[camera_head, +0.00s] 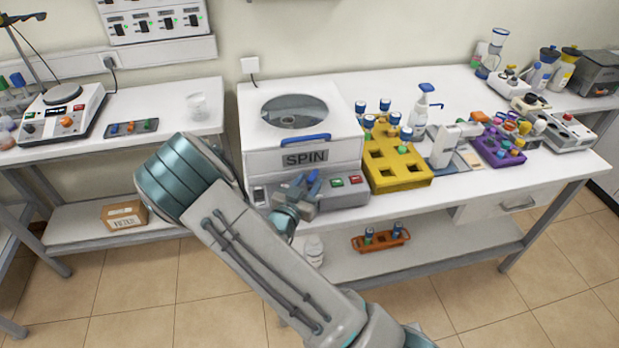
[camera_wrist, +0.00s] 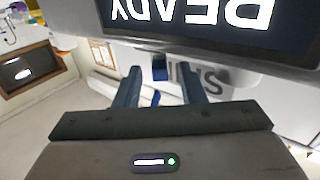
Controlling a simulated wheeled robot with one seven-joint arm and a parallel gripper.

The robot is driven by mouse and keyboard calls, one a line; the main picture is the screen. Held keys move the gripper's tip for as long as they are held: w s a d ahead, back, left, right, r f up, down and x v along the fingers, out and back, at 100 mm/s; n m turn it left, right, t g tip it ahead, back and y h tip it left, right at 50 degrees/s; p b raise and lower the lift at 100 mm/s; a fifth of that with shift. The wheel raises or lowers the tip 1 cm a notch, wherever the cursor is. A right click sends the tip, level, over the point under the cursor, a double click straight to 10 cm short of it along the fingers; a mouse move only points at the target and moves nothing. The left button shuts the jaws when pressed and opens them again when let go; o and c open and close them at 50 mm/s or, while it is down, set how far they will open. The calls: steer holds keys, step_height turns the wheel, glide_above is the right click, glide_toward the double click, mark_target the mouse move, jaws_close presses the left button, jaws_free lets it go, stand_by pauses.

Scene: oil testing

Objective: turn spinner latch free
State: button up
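The spinner (camera_head: 343,131) is a white box with a round clear lid window, a blue lid handle (camera_head: 306,140) and a SPIN label on its front. My gripper (camera_head: 306,179) is at the spinner's lower front, over the grey control panel. In the wrist view my gripper (camera_wrist: 160,72) has its two fingers apart, with a small dark-blue block (camera_wrist: 159,67) between the tips. This block looks like the latch; no contact with the fingers is clear. In the head view my gripper hides the latch area. The wrist view also shows an upside-down READY display (camera_wrist: 195,22).
Green and red buttons (camera_head: 345,181) are close to the right of my gripper. A yellow rack (camera_head: 404,181) with blue-capped tubes stands right beside the spinner. A gap separates the spinner's bench from the left bench (camera_head: 190,123). An orange rack (camera_head: 381,241) is on the lower shelf.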

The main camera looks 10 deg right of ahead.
steer(key=shift+w+d, duration=0.35)
steer(key=shift+w, duration=0.05)
jaws_close()
